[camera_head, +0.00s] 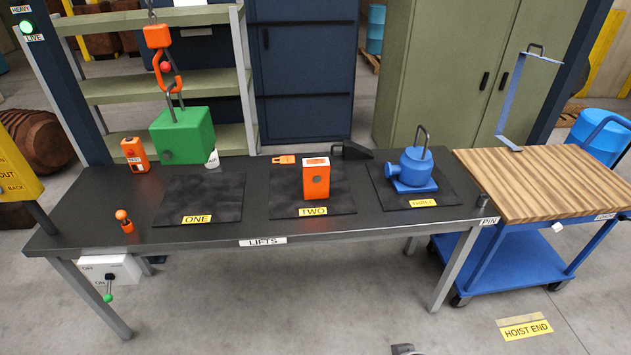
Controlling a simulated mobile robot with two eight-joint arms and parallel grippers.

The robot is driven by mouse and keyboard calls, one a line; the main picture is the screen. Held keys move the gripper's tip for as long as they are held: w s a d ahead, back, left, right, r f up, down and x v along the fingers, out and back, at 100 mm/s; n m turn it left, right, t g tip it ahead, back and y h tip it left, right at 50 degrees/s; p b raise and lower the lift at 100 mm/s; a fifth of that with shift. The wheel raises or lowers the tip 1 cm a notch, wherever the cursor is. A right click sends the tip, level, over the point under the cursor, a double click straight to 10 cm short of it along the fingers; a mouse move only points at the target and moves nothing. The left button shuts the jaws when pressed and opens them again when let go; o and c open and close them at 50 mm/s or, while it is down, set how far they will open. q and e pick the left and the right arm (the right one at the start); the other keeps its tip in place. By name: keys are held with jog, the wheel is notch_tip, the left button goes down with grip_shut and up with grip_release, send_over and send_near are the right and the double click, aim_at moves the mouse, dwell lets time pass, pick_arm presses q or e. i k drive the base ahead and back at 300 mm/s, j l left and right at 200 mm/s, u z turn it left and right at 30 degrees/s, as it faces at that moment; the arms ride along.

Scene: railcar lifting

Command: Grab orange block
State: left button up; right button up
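The orange block (316,181) stands upright on the dark mat labelled TWO (282,200), in the middle of the black table. It has a pale label on top and a dark round hole in its front face. Nothing touches it from above. My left gripper is not in view. A small grey piece at the bottom edge, right of centre, may be a tip of my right gripper (403,349). Too little of it shows to tell open from shut, and it is well apart from the block.
A green block (183,135) hangs from an orange hook (167,72) at the left. A blue pump-like part (412,170) sits on mat THREE. A small orange piece (284,160) and a dark wedge (350,151) lie behind the orange block. A wood-topped blue cart (545,180) stands at the right.

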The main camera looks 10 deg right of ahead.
aim_at(316, 171)
jog(key=i+l+u, duration=0.1)
jog(key=i+l, duration=0.15)
jog(key=i+l+u, duration=0.1)
jog(key=i+l, duration=0.15)
jog(key=l, duration=0.15)
jog(key=i+l+u, duration=0.15)
jog(key=l, duration=0.2)
jog(key=i+l+u, duration=0.1)
jog(key=i+l, duration=0.15)
jog(key=l, duration=0.15)
jog(key=i+l+u, duration=0.1)
jog(key=l, duration=0.3)
jog(key=i+l+u, duration=0.1)
jog(key=i+l, duration=0.2)
jog(key=l, duration=0.15)
jog(key=i, duration=0.4)
